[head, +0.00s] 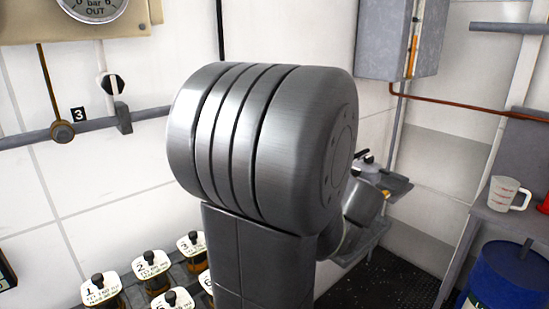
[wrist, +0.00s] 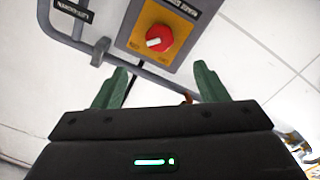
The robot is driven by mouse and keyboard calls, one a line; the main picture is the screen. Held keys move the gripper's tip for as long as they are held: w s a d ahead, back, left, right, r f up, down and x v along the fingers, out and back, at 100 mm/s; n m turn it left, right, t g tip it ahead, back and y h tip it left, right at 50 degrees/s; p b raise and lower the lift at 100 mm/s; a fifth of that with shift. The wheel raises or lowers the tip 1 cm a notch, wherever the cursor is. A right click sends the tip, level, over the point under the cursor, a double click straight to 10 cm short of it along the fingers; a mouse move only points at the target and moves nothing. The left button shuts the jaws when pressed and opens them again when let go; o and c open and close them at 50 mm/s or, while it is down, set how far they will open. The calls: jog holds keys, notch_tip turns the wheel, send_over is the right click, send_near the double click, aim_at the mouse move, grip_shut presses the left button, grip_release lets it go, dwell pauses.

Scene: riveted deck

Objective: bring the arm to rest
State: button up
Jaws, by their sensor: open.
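My gripper (wrist: 160,90) shows in the wrist view with its two green fingers apart and nothing between them. Beyond the fingers is a yellow panel with a red rotary knob (wrist: 159,38); the gripper appears apart from it. In the head view my arm's large grey joint fills the middle and hides much of the wall and bench behind it. My gripper's fingers cannot be made out in the head view.
Several numbered sample jars (head: 152,269) stand at the lower left. A pressure gauge (head: 95,5) and a pipe with a valve (head: 115,85) are on the left wall. A grey cabinet (head: 385,38) hangs behind. A measuring jug (head: 503,194) and a blue drum (head: 500,278) are at right.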

jog(key=p+x, duration=0.1)
jog(key=x, duration=1.2)
jog(key=shift+w+a+p, duration=0.2)
jog(key=shift+w+p, duration=0.1)
jog(key=shift+p, duration=0.05)
jog(key=b+v, duration=0.2)
jog(key=v, duration=1.2)
jog(key=shift+n, duration=0.3)
jog(key=x, duration=1.4)
jog(key=shift+w+f+p, duration=0.1)
jog(key=shift+f+p, duration=0.2)
jog(key=shift+p, duration=0.1)
jog(key=shift+r+n+b, duration=0.1)
jog(key=shift+n+b, duration=0.7)
jog(key=shift+b, duration=0.05)
jog(key=n+b, duration=0.6)
jog(key=shift+b, duration=0.35)
jog(key=n+b, duration=0.5)
jog(key=b, duration=0.2)
jog(key=shift+n, duration=0.4)
jog(key=shift+r+n+b, duration=0.1)
jog(key=shift+n+b, duration=0.7)
jog(key=shift+b, duration=0.25)
